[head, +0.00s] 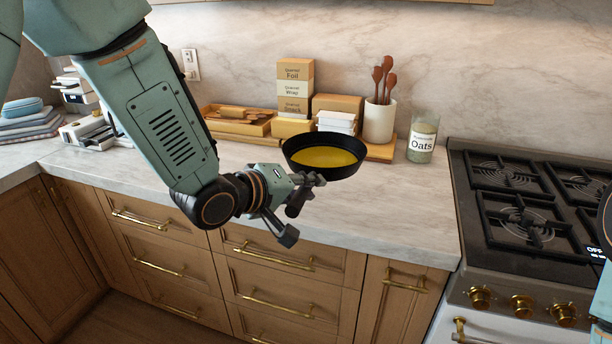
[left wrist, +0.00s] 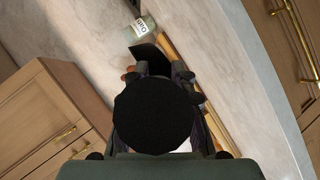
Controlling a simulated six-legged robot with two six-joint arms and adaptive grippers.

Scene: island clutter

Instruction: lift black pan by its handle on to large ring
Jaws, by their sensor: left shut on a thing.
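The black pan (head: 293,158) has a yellow layer inside and is roughly level over the counter. I cannot tell whether its base touches the counter. My left gripper (head: 304,186) is shut on the pan's dark handle (head: 296,204), which points toward the counter's front edge. In the left wrist view a black rounded shape, apparently the handle end (left wrist: 155,115), hides most of the fingers; a little of the pan (left wrist: 150,58) shows beyond. The stove (head: 480,262) at right has several rings, including a front ring (head: 526,226) and a back ring (head: 503,176). My right gripper is not visible.
Behind the pan stand an oats jar (head: 422,140), a white utensil crock (head: 379,121), stacked boxes (head: 295,85) and a wooden tray (head: 240,125). The counter (head: 400,205) between pan and stove is clear. A part of my right arm shows at the right edge.

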